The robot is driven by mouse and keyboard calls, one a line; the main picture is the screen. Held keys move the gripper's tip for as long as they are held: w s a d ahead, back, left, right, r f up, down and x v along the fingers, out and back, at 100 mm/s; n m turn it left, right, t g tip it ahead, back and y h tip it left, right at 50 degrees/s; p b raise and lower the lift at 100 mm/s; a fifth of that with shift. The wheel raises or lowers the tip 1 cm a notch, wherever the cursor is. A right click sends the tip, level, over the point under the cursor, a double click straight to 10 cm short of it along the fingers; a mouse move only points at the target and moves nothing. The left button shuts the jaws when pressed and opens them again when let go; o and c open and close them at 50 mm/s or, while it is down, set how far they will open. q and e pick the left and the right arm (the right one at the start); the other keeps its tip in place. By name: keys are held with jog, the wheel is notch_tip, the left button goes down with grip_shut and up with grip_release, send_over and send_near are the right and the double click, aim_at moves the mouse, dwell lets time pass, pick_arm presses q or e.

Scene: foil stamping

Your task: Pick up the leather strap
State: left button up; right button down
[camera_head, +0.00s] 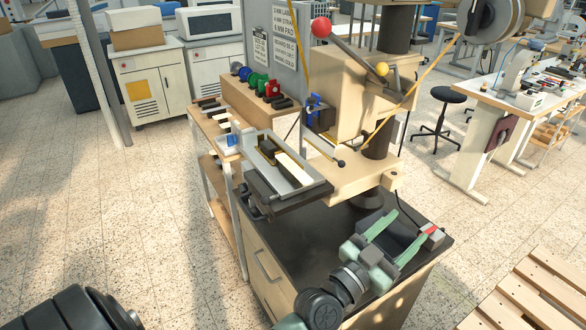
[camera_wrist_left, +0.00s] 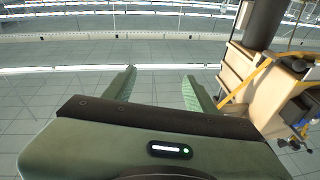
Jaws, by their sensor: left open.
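I cannot pick out the leather strap for sure. A light metal tray (camera_head: 312,186) beside the press holds a pale bar (camera_head: 294,169) and a dark piece with yellow (camera_head: 268,150); both are small in the picture. My left gripper (camera_head: 411,227) is open, over the right part of the black bench top. Its two green fingers are apart. In the left wrist view the gap of my left gripper (camera_wrist_left: 159,73) is empty, with only floor behind it. My right gripper is not in view.
The press (camera_head: 350,90) with its red-knobbed lever (camera_head: 321,27) stands behind the black bench top (camera_head: 315,235). A small grey block with red (camera_head: 432,235) is close to the left fingertips. A side shelf (camera_head: 240,97) holds coloured rolls. A wooden pallet (camera_head: 530,295) lies at the right.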

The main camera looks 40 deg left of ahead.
aim_at(305, 179)
pick_arm(q)
jog(key=w+a+r+n+t+y, duration=0.1)
jog(key=w+a+r+n+y, duration=0.2)
jog(key=a+n+y, duration=0.4)
jog(key=w+a+r+n+y, duration=0.25)
jog(key=a+n+y, duration=0.2)
jog(key=y, duration=0.45)
jog(key=a+f+n+g+y, duration=0.2)
jog(key=a+g, duration=0.2)
jog(key=a, duration=0.1)
jog(key=a+f+n+g+y+p, duration=0.1)
jog(key=a+f+n+g+y, duration=0.1)
jog(key=a+g, duration=0.3)
jog(key=a+f+n+g+y+p, duration=0.1)
jog(key=a+f+n+g+y, duration=0.1)
jog(key=a+f+g, duration=0.2)
jog(key=shift+s+a+f+n+g, duration=0.15)
jog(key=shift+a+n+g, duration=0.25)
jog(key=shift+a, duration=0.55)
grip_shut()
